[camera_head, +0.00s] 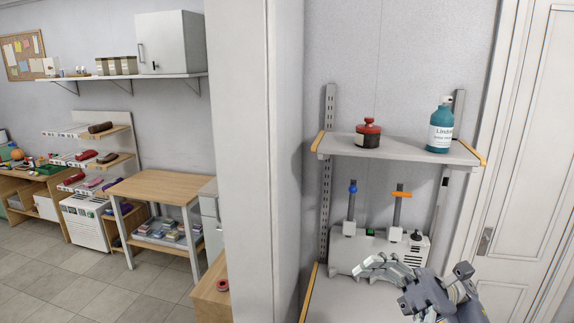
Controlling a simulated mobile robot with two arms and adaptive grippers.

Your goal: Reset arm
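My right gripper (412,268) is in the lower right of the head view, in front of the lower part of the metal shelf. It is grey, with its fingers spread apart and nothing seen between them. It covers part of the lower shelf surface and overlaps the lower edge of the white device behind it. My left gripper is not in view.
A metal shelf (400,149) against the wall carries a red-topped dark pot (368,134) and a teal bottle (440,130). Below stands a white device (372,250) with upright posts. A white door (530,150) is right; a wooden table (155,188) stands left on open tiled floor.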

